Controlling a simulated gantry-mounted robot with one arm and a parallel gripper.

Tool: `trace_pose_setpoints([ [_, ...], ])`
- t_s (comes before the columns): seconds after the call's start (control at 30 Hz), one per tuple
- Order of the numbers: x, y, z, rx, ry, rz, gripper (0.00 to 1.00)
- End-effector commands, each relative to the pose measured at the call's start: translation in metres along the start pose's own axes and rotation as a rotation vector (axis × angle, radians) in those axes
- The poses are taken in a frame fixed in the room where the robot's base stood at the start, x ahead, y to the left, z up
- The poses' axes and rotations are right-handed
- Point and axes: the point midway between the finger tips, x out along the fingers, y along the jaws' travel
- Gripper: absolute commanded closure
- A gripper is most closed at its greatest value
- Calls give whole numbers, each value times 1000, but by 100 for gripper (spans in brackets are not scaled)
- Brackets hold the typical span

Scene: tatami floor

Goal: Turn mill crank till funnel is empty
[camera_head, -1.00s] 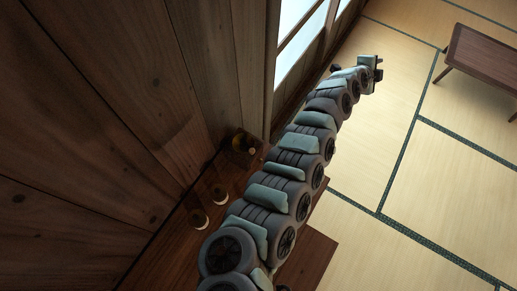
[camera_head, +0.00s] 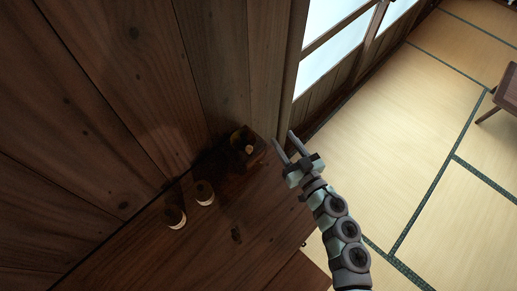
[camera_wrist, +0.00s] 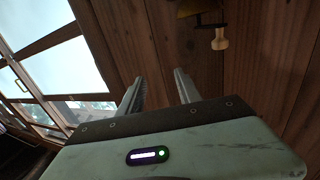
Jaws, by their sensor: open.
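The mill (camera_head: 243,158) is a dark wooden box at the back of the dark wooden counter, against the wall. A small pale knob (camera_head: 249,149) shows at its top, seemingly the crank's handle. In the wrist view the pale knob (camera_wrist: 219,40) shows at upper right, with part of the mill (camera_wrist: 198,8) cut off by the top edge. My gripper (camera_head: 284,141) is open and empty, just right of the mill and apart from it. In the wrist view its two fingers (camera_wrist: 159,76) are spread, with the knob to their right. The funnel's contents cannot be made out.
Two small round containers (camera_head: 174,217) (camera_head: 204,193) with pale lower parts stand on the counter (camera_head: 200,250) left of the mill. A small dark mark or object (camera_head: 236,234) lies in front. The plank wall (camera_head: 110,90) is close behind. A low table (camera_head: 508,92) stands on the tatami.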

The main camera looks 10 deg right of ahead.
Motion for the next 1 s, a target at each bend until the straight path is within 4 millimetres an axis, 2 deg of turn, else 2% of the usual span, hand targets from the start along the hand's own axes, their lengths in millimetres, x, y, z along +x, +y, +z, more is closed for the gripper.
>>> trace_pose_setpoints([
  [0.03, -9, -32, 20, 1, -7, -59, 59],
  [0.1, -16, -65, 28, -3, -2, -124, 59],
  [0.23, -25, -97, 35, -4, 3, -187, 59],
  [0.37, -18, -104, 34, -5, 7, -199, 59],
  [0.8, 60, -118, 32, -4, 9, -197, 59],
  [1.0, 77, -120, 34, -4, 5, -193, 59],
])
